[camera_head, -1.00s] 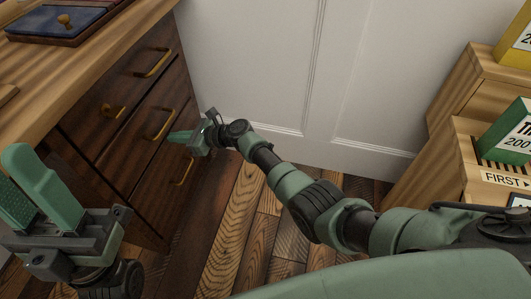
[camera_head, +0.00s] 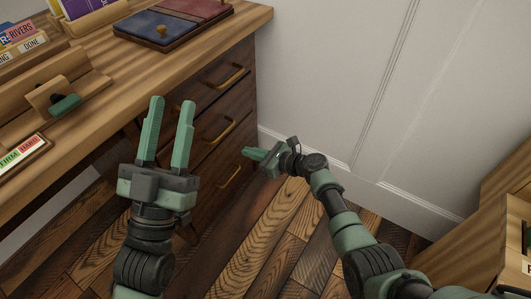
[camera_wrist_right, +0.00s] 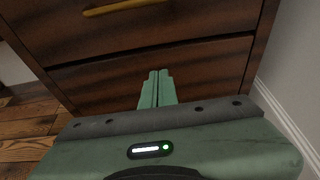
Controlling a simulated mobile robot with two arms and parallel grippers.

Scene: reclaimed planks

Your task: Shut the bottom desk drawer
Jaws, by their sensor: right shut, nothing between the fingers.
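The dark wooden desk's bottom drawer (camera_head: 217,174) has a brass handle (camera_head: 230,177) and sits below two others in the head view. Its front looks about level with those above; I see no clear gap. My right gripper (camera_head: 248,151) is shut and empty, beside the lower drawers at their right end. In the right wrist view its fingers (camera_wrist_right: 157,76) point at a dark drawer front (camera_wrist_right: 100,84); whether they touch it I cannot tell. My left gripper (camera_head: 171,101) is open and empty, in front of the desk, hiding part of the drawers.
The middle drawer's handle (camera_head: 216,130) and top drawer's handle (camera_head: 223,76) stick out. The desktop (camera_head: 105,95) holds a blue and red board (camera_head: 170,24) and wooden holders. A white wall (camera_head: 330,80) stands right of the desk, a wooden unit (camera_head: 480,240) at lower right. Floor between is clear.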

